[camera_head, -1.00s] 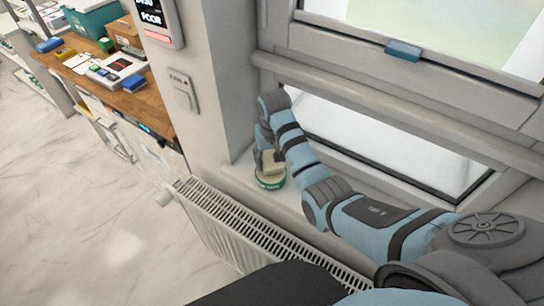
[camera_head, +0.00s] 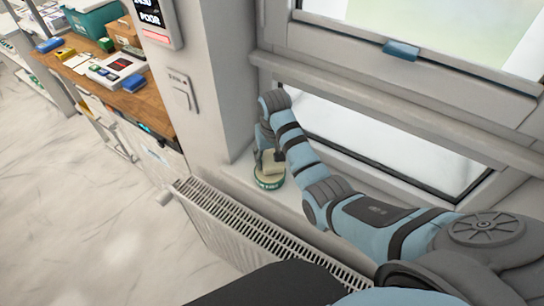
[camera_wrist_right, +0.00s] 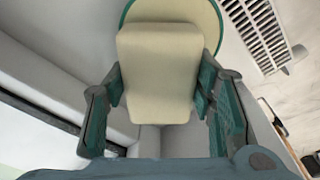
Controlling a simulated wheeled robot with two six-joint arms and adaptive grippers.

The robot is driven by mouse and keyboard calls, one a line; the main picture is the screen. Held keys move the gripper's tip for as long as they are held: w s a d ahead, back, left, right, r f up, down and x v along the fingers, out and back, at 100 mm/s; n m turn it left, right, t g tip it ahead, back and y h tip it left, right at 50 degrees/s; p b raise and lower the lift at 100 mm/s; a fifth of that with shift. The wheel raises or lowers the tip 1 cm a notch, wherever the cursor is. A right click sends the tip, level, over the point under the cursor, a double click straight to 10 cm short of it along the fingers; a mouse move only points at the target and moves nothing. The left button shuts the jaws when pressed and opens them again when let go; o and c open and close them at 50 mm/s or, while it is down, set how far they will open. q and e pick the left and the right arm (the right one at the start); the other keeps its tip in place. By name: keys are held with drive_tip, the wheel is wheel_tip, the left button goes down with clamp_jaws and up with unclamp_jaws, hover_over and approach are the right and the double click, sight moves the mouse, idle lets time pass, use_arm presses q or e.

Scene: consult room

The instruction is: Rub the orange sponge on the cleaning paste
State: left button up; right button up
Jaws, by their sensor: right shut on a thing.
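My right gripper (camera_head: 272,160) reaches down to the windowsill. In the right wrist view, its two fingers (camera_wrist_right: 160,90) are shut on the sides of a pale cream block, the sponge (camera_wrist_right: 158,65); it looks cream rather than orange. The sponge (camera_head: 273,167) is over the cleaning paste, a round low tin with a green rim (camera_head: 269,184), on the sill. The tin (camera_wrist_right: 207,12) shows behind the sponge in the wrist view, with a pale yellowish top. The sponge overlaps the tin in both views; I cannot tell whether they touch. My left gripper is not in view.
The window frame (camera_head: 400,110) rises right behind my right arm. A white radiator (camera_head: 235,220) runs below the sill (camera_head: 295,195). A wall pillar with a switch (camera_head: 183,97) stands at left. A wooden desk (camera_head: 150,105) with boxes and small coloured blocks is farther left.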

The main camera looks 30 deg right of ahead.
sight(271, 156)
drive_tip(key=shift+r, duration=3.5)
drive_tip(key=shift+f, duration=0.1)
